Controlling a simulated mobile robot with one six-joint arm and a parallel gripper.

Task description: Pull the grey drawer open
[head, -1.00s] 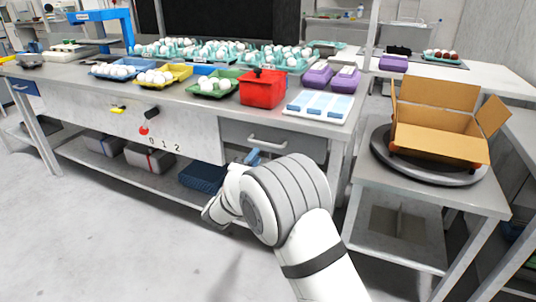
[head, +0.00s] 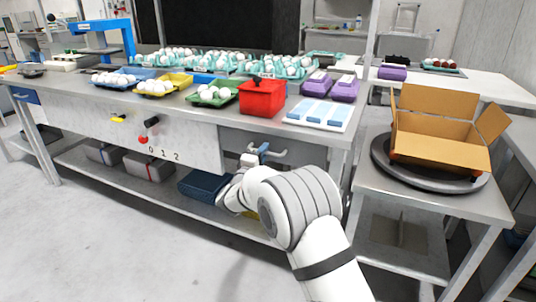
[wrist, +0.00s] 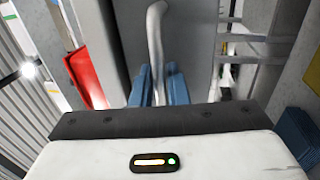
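The grey drawer (head: 238,143) is set in the right part of the bench front, under the worktop. Its front looks flush with the bench. A light metal bar handle (head: 281,154) runs across it; it also shows in the wrist view (wrist: 156,38), running down between the fingers. My gripper (head: 259,151) has blue fingers and is at the handle in the head view. In the wrist view my gripper (wrist: 158,85) has one finger on each side of the bar, close against it, and looks shut on it. The fingers partly hide the bar.
A red box (head: 262,99) and a white tray with blue pieces (head: 318,114) stand on the worktop above the drawer. A dark blue crate (head: 202,186) is on the lower shelf. A side table with an open cardboard box (head: 438,152) stands at right. Floor in front is clear.

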